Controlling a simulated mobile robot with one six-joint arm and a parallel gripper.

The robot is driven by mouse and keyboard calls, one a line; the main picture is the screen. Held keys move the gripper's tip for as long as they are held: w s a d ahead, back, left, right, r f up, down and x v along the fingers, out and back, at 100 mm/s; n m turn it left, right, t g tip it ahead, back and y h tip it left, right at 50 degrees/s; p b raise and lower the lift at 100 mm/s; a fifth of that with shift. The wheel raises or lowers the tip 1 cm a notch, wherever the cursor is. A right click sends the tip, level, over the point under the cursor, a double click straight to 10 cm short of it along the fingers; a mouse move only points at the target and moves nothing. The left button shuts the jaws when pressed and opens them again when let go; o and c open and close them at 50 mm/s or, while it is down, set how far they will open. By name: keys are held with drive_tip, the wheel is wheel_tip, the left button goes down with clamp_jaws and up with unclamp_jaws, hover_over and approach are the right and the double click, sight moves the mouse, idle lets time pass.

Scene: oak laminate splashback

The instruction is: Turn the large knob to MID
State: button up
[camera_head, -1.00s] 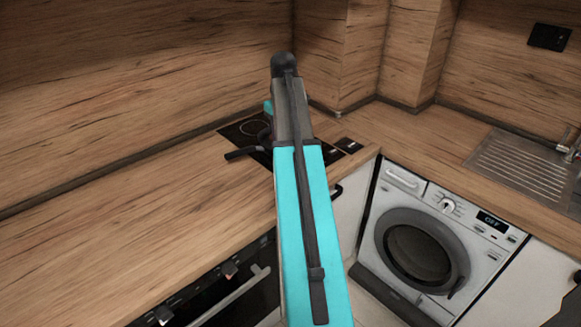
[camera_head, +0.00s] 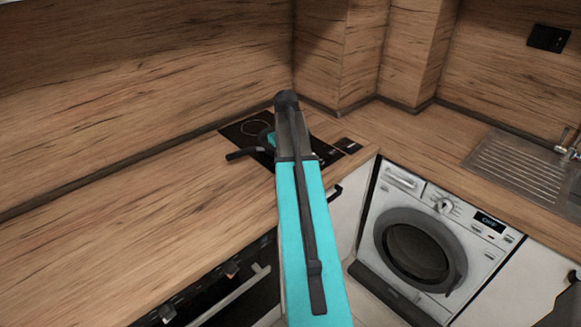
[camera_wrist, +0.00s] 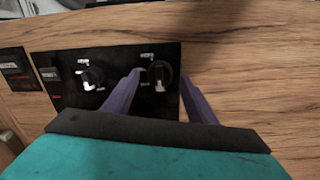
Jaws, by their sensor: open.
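In the wrist view, two dark round knobs sit on a black panel (camera_wrist: 65,60) set in the wood surface. The right knob (camera_wrist: 160,73) lies between the two purple fingers of my gripper (camera_wrist: 160,77), which is open. I cannot tell whether the fingers touch it. The left knob (camera_wrist: 92,75) is outside the left finger. Both knobs have white marks around them, too small to read. I cannot tell clearly which knob is larger. In the head view my arm hides the knobs and fingertips.
A black hob (camera_head: 240,130) lies in the worktop (camera_head: 120,220) near the corner. The left worktop is clear. Another dark panel (camera_wrist: 18,70) lies left of the knobs.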

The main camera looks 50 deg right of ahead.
drive_tip(key=shift+f, duration=0.75)
drive_tip(key=shift+c, duration=0.3)
drive_tip(key=c, duration=1)
